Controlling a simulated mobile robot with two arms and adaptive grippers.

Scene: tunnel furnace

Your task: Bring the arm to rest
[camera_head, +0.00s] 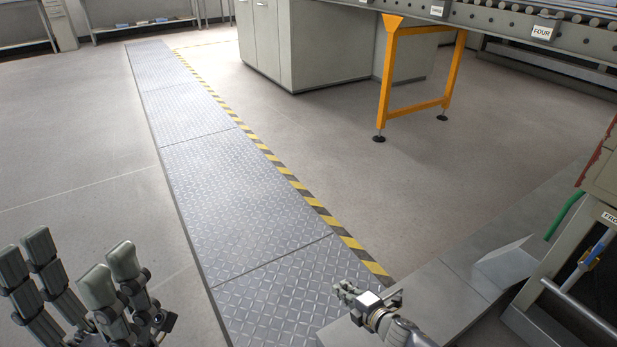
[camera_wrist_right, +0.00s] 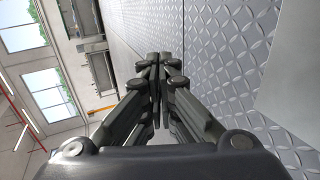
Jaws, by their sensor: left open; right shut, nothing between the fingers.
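My left gripper (camera_head: 84,274) is at the lower left of the head view. Its fingers stand apart and point up, with nothing between them. My right gripper (camera_head: 345,290) is smaller in the head view, low and right of centre, in front of the metal floor plates. In the right wrist view my right gripper (camera_wrist_right: 156,62) has its fingers closed together at the tips, with nothing held between them. Both grippers are apart from each other and appear clear of other things.
Tread-plate flooring (camera_head: 205,180) with a yellow-black striped edge (camera_head: 262,146) runs away from me. A machine frame (camera_head: 555,250) with a green hose (camera_head: 566,214) stands close at the right. An orange support (camera_head: 386,80) holds a roller conveyor (camera_head: 480,18). Grey cabinets (camera_head: 310,45) stand behind. Open floor lies left (camera_head: 80,130).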

